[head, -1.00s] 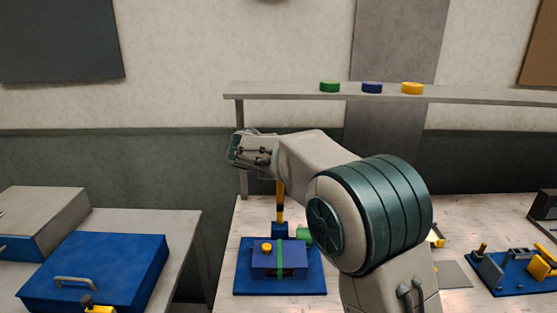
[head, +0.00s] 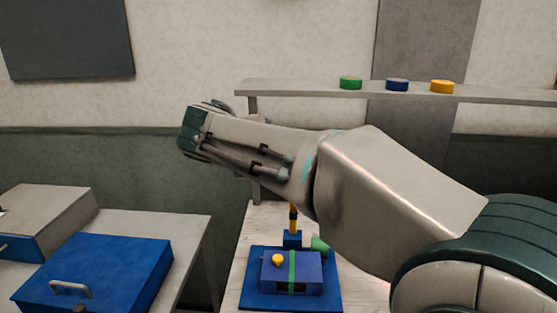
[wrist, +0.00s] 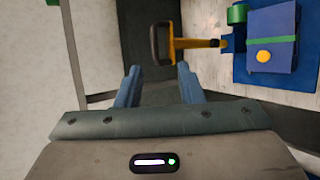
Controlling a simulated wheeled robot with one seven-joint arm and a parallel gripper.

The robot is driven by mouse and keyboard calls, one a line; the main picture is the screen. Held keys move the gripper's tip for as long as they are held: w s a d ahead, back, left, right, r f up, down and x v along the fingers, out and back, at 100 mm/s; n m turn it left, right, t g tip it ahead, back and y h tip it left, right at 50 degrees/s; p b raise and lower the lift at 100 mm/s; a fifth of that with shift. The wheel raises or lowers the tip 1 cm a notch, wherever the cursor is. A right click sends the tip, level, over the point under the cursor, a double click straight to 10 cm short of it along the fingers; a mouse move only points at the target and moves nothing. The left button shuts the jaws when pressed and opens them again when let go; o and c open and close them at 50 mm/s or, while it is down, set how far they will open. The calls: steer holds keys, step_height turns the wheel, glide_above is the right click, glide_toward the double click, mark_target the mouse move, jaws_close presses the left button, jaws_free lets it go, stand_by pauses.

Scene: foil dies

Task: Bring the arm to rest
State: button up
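My arm reaches across the head view from the lower right, with its wrist end raised at centre left. My gripper (wrist: 158,69) shows in the wrist view with two blue fingers apart and nothing between them. In the head view its fingers cannot be made out. A blue device (head: 291,272) with a green band and a yellow knob sits on a blue base plate (head: 255,302), below my forearm. Its upright yellow and black lever (head: 293,215) is partly hidden by my arm. In the wrist view the lever's yellow handle (wrist: 185,43) shows beyond the fingertips, apart from them.
A shelf (head: 300,91) at the back holds a green disc (head: 350,83), a blue disc (head: 397,85) and a yellow disc (head: 442,87). A blue lidded box (head: 105,270) stands on the left table. My arm hides the right side of the workbench.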

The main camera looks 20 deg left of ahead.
steer(key=shift+s, duration=0.2)
steer(key=s+d+f+m+g, duration=0.2)
steer(key=d+f+m, duration=0.1)
steer(key=d, duration=0.5)
steer(key=s+d+f+m+g, duration=0.2)
steer(key=s+d+f, duration=0.1)
steer(key=d, duration=0.5)
steer(key=s+d+f+m+g, duration=0.2)
steer(key=d+f+m, duration=0.15)
steer(key=d, duration=0.45)
steer(key=s+d+f+m+g+y, duration=0.1)
steer(key=s+d+f+m, duration=0.3)
steer(key=s, duration=0.3)
steer(key=s+d+f+m+g+y, duration=0.1)
steer(key=s+d+f+m+y, duration=0.1)
steer(key=s+d+f+m, duration=0.2)
steer(key=s+f+m, duration=0.1)
steer(key=s+f, duration=0.2)
steer(key=shift+s, duration=0.15)
